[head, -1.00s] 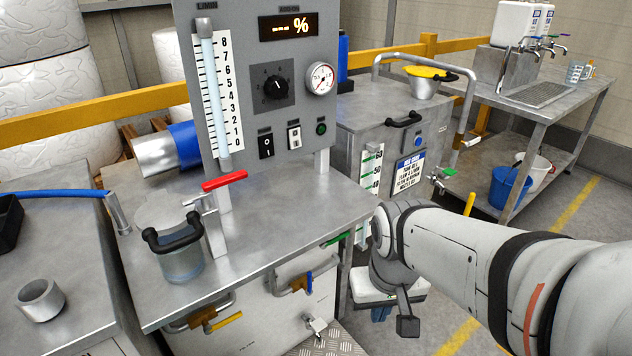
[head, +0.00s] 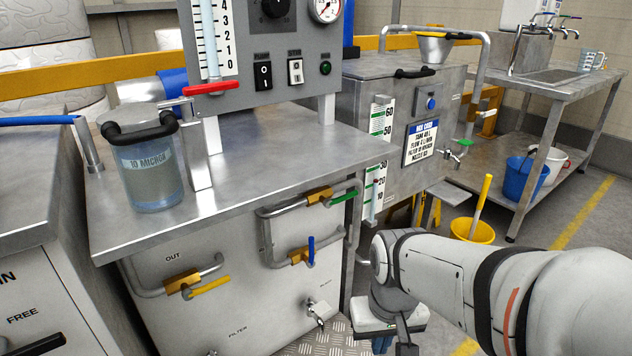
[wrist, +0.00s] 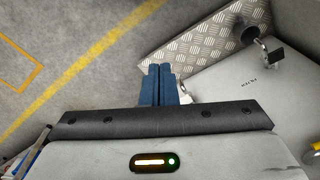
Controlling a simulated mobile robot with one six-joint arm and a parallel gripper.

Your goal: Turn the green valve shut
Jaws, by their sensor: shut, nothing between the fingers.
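A green valve handle (head: 342,196) sits on a brass valve body at the upper right of the cabinet's front panel, on a bent steel pipe. It points to the right, along the pipe. A smaller green handle (head: 464,142) shows on the tap of the tank at the right. My gripper (head: 382,344) hangs low in front of the cabinet, below and to the right of the first green handle and well apart from it. In the wrist view, its blue fingers (wrist: 160,84) are together and empty, over the floor beside a tread plate.
A blue valve handle (head: 311,244) and a yellow one (head: 207,287) are on the same panel, with a small tap (head: 319,311) below. A yellow bucket (head: 472,231) stands on the floor at right. The tread plate (wrist: 208,48) lies by the cabinet.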

